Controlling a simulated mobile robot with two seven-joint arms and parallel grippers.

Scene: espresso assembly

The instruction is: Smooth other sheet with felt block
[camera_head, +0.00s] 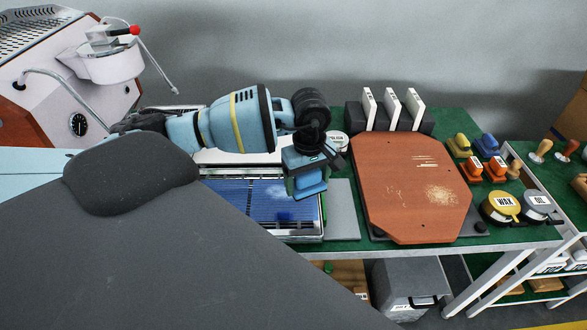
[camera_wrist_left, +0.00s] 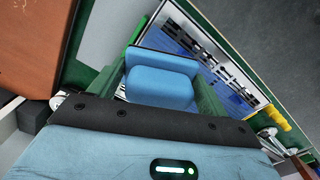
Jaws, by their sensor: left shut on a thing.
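My left gripper (camera_head: 307,172) is shut on a blue block (camera_head: 309,190), which I take to be the felt block. The block also shows in the left wrist view (camera_wrist_left: 160,84), held between the two fingers. It is over the right edge of a blue sheet (camera_head: 240,203) lying in a metal-edged tray. The sheet has a pale patch near its middle right. I cannot tell whether the block touches anything below it. A reddish-brown panel (camera_head: 400,195) with pale scuffs and scratches lies to the right. My right gripper is not in view.
A grey flat plate (camera_head: 342,210) lies between tray and panel. White upright cards (camera_head: 391,108) stand in a dark holder behind the panel. Coloured blocks, a wax tin (camera_head: 501,206) and an oil tin (camera_head: 537,206) are at right. An espresso machine (camera_head: 70,80) stands at left.

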